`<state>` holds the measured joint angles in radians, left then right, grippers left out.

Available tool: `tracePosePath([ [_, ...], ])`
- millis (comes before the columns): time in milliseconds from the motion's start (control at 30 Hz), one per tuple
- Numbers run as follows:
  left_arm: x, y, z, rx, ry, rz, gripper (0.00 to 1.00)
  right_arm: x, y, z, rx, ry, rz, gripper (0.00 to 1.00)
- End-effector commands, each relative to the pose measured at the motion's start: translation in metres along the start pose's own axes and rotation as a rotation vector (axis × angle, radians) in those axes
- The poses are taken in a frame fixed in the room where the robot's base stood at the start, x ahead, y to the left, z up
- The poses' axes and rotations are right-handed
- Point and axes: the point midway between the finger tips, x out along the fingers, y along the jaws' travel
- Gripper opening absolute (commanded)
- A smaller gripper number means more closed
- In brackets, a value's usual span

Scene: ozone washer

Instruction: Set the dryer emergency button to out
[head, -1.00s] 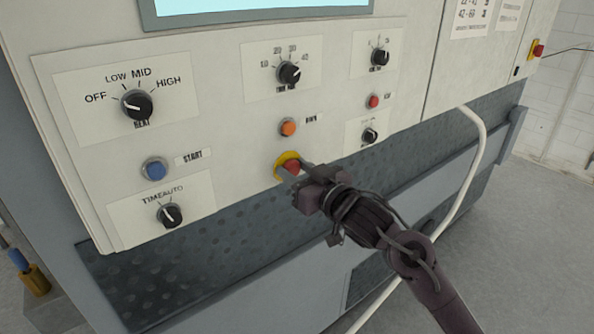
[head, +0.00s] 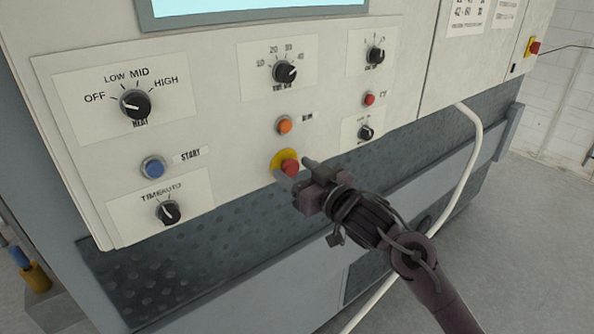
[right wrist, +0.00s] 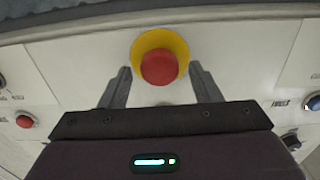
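The emergency button is a red mushroom knob (head: 291,168) on a yellow round base (head: 284,160), low in the middle of the white control panel. In the right wrist view the red knob (right wrist: 159,67) sits in front of its yellow ring (right wrist: 160,38), between the tips of my fingers. My right gripper (head: 299,168) is open, with one finger on each side of the knob and a gap to each. It also shows in the right wrist view (right wrist: 164,82). I cannot tell how far the knob stands out. My left gripper is not in view.
Around the button are an orange button (head: 284,125), a small red button (head: 369,99), a blue start button (head: 154,167) and several black dials, such as the heat dial (head: 135,104). A white hose (head: 470,170) hangs on the right. A second red-and-yellow button (head: 533,46) is far right.

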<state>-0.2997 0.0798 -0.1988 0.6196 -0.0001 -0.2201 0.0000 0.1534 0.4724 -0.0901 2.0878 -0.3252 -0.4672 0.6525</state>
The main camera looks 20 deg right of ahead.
Motion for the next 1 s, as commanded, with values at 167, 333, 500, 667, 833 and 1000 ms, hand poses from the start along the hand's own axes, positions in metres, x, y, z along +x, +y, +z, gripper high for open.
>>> tracePosePath([
  [167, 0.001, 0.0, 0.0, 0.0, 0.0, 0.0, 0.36, -0.002, 0.0, 0.0, 0.0, 0.001, 0.001, 0.57],
  [333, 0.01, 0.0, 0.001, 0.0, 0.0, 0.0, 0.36, -0.021, 0.001, 0.004, -0.002, -0.001, 0.001, 0.57],
  [500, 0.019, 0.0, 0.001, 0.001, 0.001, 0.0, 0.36, -0.052, 0.0, 0.004, -0.002, -0.001, 0.001, 0.57],
  [667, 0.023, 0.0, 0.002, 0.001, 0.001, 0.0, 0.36, -0.072, 0.001, 0.002, -0.001, 0.0, 0.002, 0.57],
  [833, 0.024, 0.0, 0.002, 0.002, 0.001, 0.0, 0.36, -0.08, 0.0, 0.0, -0.001, 0.001, 0.001, 0.57],
  [1000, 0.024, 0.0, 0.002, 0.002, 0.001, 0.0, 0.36, -0.08, 0.0, -0.001, -0.001, 0.001, 0.001, 0.57],
])
